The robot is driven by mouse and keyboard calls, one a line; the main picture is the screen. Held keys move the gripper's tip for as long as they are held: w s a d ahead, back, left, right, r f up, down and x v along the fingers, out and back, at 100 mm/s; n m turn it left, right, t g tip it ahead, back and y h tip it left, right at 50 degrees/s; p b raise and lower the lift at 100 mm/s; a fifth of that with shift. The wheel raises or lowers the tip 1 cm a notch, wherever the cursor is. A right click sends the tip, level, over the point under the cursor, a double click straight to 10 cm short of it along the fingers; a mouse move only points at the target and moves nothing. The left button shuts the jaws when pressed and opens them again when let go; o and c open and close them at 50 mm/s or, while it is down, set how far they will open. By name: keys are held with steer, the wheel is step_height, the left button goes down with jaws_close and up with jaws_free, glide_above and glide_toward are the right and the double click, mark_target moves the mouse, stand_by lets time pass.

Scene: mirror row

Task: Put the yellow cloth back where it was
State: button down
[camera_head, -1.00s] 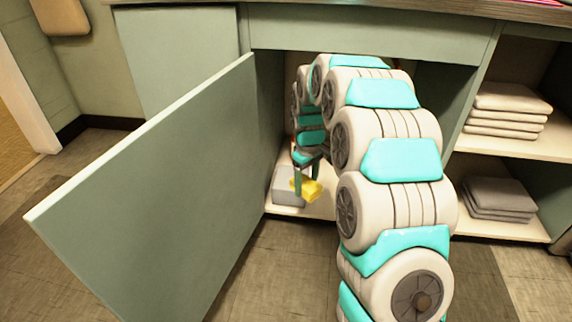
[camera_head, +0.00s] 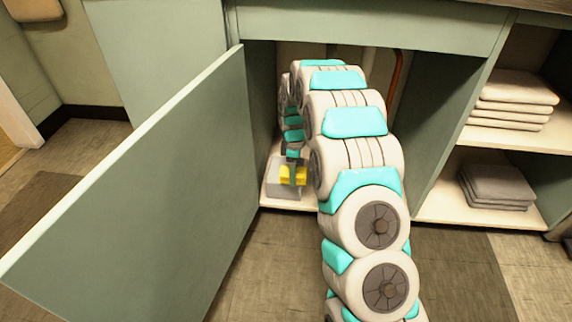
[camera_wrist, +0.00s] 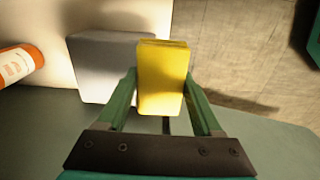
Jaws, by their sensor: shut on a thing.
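The yellow cloth (camera_head: 301,175) is a small folded block held between the green fingers of my gripper (camera_head: 292,172), inside the open cabinet near its left side. In the wrist view, the cloth (camera_wrist: 161,80) stands out in front between the two fingers of my gripper (camera_wrist: 160,92), which are shut on its sides. A grey box (camera_head: 275,189) sits on the cabinet floor right by the cloth. In the wrist view, the grey box (camera_wrist: 95,62) lies behind and left of the cloth, partly covered by it. I cannot tell whether cloth and box touch.
The cabinet door (camera_head: 150,195) stands open on the left. An orange bottle (camera_wrist: 18,63) lies to the left in the wrist view. A reddish pipe (camera_head: 397,72) runs at the cabinet's back. Folded grey cloths (camera_head: 495,184) and pale cloths (camera_head: 513,100) fill shelves at right.

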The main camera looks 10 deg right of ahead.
steer(key=w, duration=0.5)
steer(key=w+a, duration=0.1)
steer(key=w, duration=0.2)
steer(key=shift+w+f+b, duration=0.25)
steer(key=shift+f+b, duration=0.05)
steer(key=shift+f, duration=0.05)
steer(key=shift+f+b, duration=0.3)
steer(key=shift+f, duration=1.45)
steer(key=shift+c, duration=0.2)
jaws_free()
steer(key=shift+f, duration=0.1)
step_height(320, 180, up, 8)
steer(key=shift+p, duration=0.45)
steer(key=shift+f, duration=0.1)
